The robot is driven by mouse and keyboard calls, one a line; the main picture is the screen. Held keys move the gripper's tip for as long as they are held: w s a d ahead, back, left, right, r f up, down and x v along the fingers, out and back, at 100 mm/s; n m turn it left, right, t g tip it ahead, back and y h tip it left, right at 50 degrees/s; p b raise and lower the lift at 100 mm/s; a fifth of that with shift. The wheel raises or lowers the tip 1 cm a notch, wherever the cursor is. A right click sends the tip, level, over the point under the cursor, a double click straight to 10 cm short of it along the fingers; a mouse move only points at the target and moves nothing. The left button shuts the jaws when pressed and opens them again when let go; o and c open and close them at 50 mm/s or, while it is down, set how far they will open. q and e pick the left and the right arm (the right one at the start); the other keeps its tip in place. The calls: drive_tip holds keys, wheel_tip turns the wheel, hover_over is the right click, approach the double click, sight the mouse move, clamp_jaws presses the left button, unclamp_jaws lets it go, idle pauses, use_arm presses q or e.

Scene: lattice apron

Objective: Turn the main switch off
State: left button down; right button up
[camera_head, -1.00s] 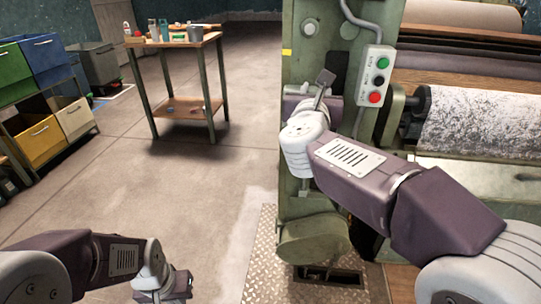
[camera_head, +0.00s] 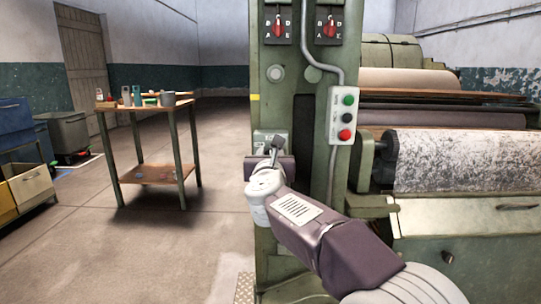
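A grey box (camera_head: 262,137) with small lettering is mounted low on the green machine post. It may be the main switch, but my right gripper covers most of it. My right gripper (camera_head: 276,146) is in front of this box, close to it. Its fingers look small and dark, and I cannot tell whether they touch or hold anything. Two black plates with red rotary knobs are higher on the post: a left knob (camera_head: 277,27) and a right knob (camera_head: 329,27), both roughly upright, with letters around them. My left gripper is out of view.
A push-button box (camera_head: 343,115) with green, black and red buttons hangs from a grey conduit right of my gripper. A roller (camera_head: 450,160) lies further right. A workbench (camera_head: 155,105) with cups stands left. The floor between is clear.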

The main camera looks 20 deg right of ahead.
drive_tip(key=shift+w+d, duration=0.1)
drive_tip(key=shift+w, duration=0.25)
clamp_jaws()
drive_tip(key=shift+n, duration=0.3)
drive_tip(key=shift+a+n+p, duration=0.35)
drive_tip(key=shift+n+p, duration=0.35)
drive_tip(key=shift+n, duration=0.4)
drive_tip(key=shift+w+a+f+n+p, duration=0.1)
drive_tip(key=shift+a+f+n+p, duration=0.25)
drive_tip(key=shift+n+p, duration=1.45)
drive_tip(key=shift+w+a+f+n+p, duration=0.1)
drive_tip(key=shift+a+f+n+p, duration=0.3)
drive_tip(key=shift+n, duration=2.8)
drive_tip(key=shift+w+a+f+n+p, duration=0.15)
drive_tip(key=shift+f+n+p, duration=0.65)
drive_tip(key=shift+n, duration=1.7)
drive_tip(key=shift+r+p, duration=0.25)
drive_tip(key=shift+p, duration=0.05)
